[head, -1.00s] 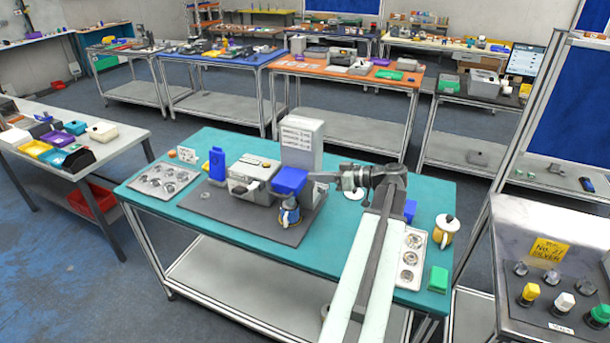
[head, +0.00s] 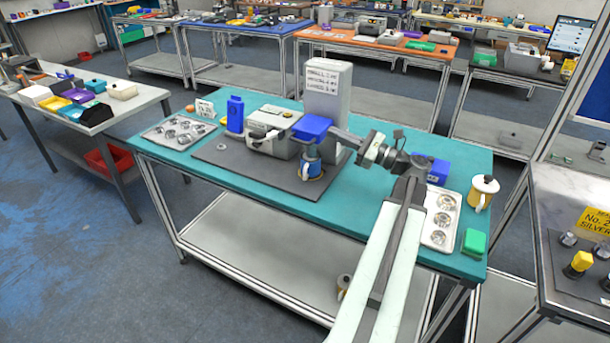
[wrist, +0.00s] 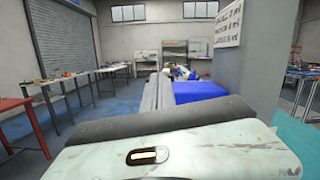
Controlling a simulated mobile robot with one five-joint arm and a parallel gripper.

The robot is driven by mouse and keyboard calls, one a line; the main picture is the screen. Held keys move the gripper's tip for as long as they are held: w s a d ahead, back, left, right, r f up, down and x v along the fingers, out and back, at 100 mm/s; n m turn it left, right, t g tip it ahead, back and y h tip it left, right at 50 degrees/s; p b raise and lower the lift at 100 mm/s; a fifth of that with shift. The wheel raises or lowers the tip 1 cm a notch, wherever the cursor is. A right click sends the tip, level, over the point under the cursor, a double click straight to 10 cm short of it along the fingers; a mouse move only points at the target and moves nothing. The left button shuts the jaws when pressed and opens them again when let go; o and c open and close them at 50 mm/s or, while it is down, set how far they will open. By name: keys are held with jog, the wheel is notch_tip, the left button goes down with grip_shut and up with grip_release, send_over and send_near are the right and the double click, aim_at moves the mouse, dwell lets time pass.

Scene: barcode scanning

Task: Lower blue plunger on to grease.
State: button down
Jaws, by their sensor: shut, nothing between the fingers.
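The blue plunger head (head: 312,127) is a blue block on the front of the tall grey machine (head: 328,90). A blue and orange cup (head: 309,170) stands under it on the dark mat; I cannot see grease in it, nor whether the plunger meets its contents. My gripper (head: 333,134) is shut and empty, at the right side of the blue head; contact is unclear.
A grey box machine (head: 268,130) and a blue bottle (head: 235,114) stand to the left. A metal tray (head: 440,219), a yellow mug (head: 482,193) and a green block (head: 474,241) sit at the right. The teal table's front strip is clear.

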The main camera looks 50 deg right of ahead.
jog(key=b, duration=0.8)
send_near(310, 143)
notch_tip(310, 143, down, 4)
jog(key=w, duration=0.2)
jog(key=r+p+x, duration=0.1)
jog(key=p+x, duration=0.1)
jog(key=x, duration=0.8)
jog(key=shift+s+a, duration=0.1)
